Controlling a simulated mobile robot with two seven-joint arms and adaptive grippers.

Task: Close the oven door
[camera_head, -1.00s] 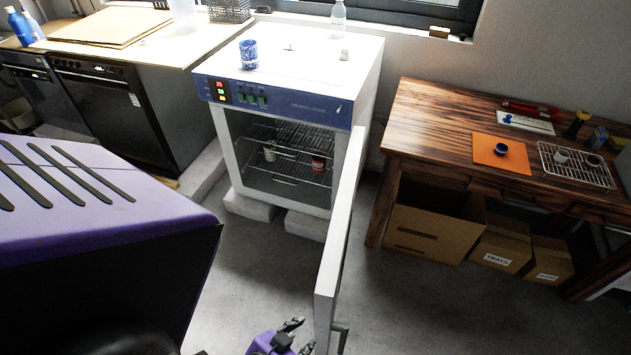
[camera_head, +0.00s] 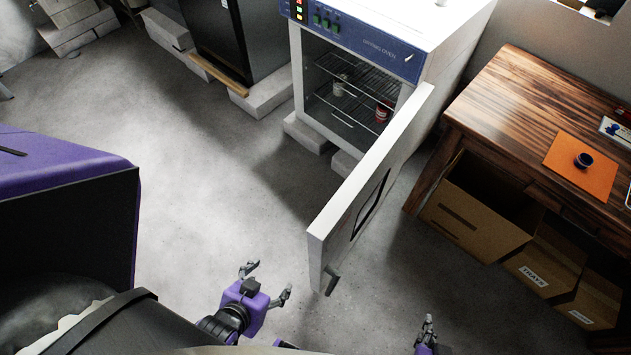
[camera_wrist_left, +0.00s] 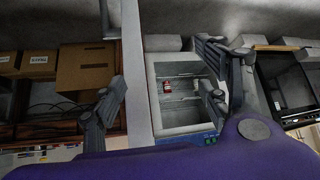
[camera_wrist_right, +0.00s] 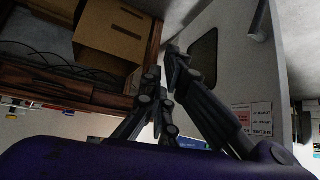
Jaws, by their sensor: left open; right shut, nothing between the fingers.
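The drying oven (camera_head: 362,75) stands at the top centre of the head view, its interior and wire shelves exposed. Its white door (camera_head: 368,185) is swung wide open toward me, with a dark window and a handle (camera_head: 331,281) near its free end. My left gripper (camera_head: 268,280) is open and empty, left of the door's free end and apart from it. My right gripper (camera_head: 428,325) is shut and empty, low and to the right of the door. The door also shows in the left wrist view (camera_wrist_left: 137,80) and in the right wrist view (camera_wrist_right: 238,75).
A red-labelled container (camera_head: 383,111) and a pale one (camera_head: 340,86) sit inside the oven. A wooden table (camera_head: 520,100) with cardboard boxes (camera_head: 480,215) under it stands on the right. The floor (camera_head: 220,180) left of the door is clear.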

